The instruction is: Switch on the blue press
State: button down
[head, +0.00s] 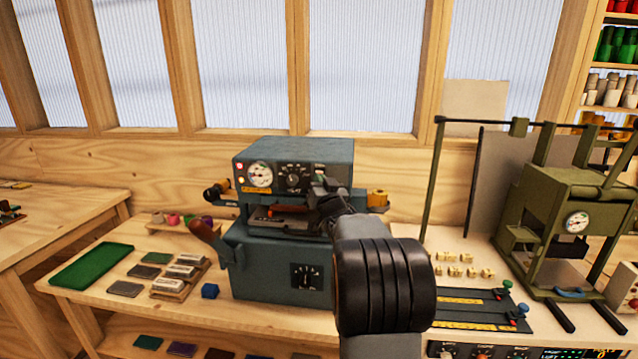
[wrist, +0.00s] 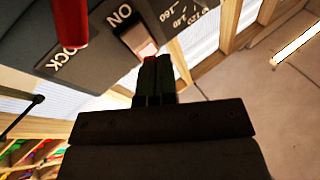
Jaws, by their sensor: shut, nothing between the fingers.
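The blue press (head: 262,262) stands on the wooden bench in the head view, with a round gauge (head: 260,174) and a dial (head: 293,177) on its upper front panel. My arm covers its right side. My gripper (wrist: 155,62) is shut and empty at the panel; in the head view it is near the panel's right end (head: 322,186). In the wrist view the fingertips are at a pale rocker switch (wrist: 133,40) marked ON, with a red part showing beside them. They look to be touching or very close to it; I cannot tell which.
A red pin or indicator (wrist: 70,22) is beside the switch, by lettering ending in OCK. A green press (head: 560,200) stands at right.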

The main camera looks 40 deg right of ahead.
jog(key=shift+s+a+r+b, duration=0.4)
jog(key=shift+s+a+r, duration=0.1)
jog(key=shift+s+a, duration=0.35)
jog(key=shift+s+a+r+b, duration=0.35)
jog(key=shift+s+a+r, duration=0.1)
jog(key=shift+s+a, duration=0.35)
notch_tip(320, 180, down, 9)
jog(key=s+d+g, duration=0.2)
jog(key=g, duration=0.4)
jog(key=s+a+f+g+y, duration=0.1)
jog(key=s+a+f+g, duration=0.4)
jog(key=f, duration=0.3)
jog(key=s+a+f+n+g+y, duration=0.2)
jog(key=s+a+n, duration=0.1)
jog(key=s+a, duration=0.5)
jog(key=s+a+f+n+g+y, duration=0.3)
jog(key=s+a, duration=0.5)
jog(key=a, duration=0.7)
jog(key=shift+s+g+y, duration=0.2)
jog(key=shift+g+y, duration=0.1)
